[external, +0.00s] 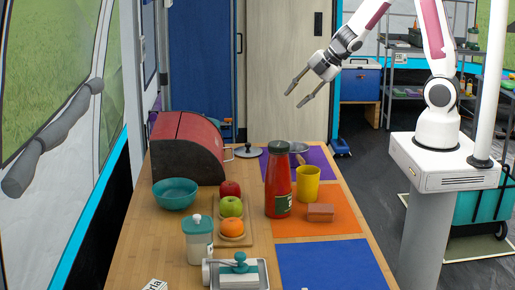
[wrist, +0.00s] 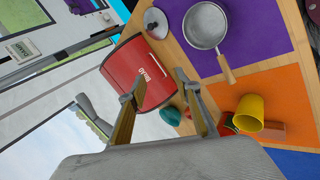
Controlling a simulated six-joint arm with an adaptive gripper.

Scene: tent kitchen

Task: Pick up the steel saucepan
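The steel saucepan (wrist: 205,24) sits on the purple mat in the wrist view, its wooden handle (wrist: 227,68) pointing toward the orange mat. In the external view the saucepan (external: 298,147) is mostly hidden behind the red bottle and yellow cup. My gripper (external: 294,98) is open and empty, high above the back of the table and apart from the pan. In the wrist view my gripper's two fingers (wrist: 154,84) are spread, with the pan beyond them to the upper right.
A red bottle (external: 278,182) and yellow cup (external: 308,184) stand in front of the pan. A lid (external: 248,151) lies to its left, beside the red bread box (external: 187,148). A brown block (external: 320,212) lies on the orange mat (external: 345,222). The blue mat (external: 335,265) is mostly bare.

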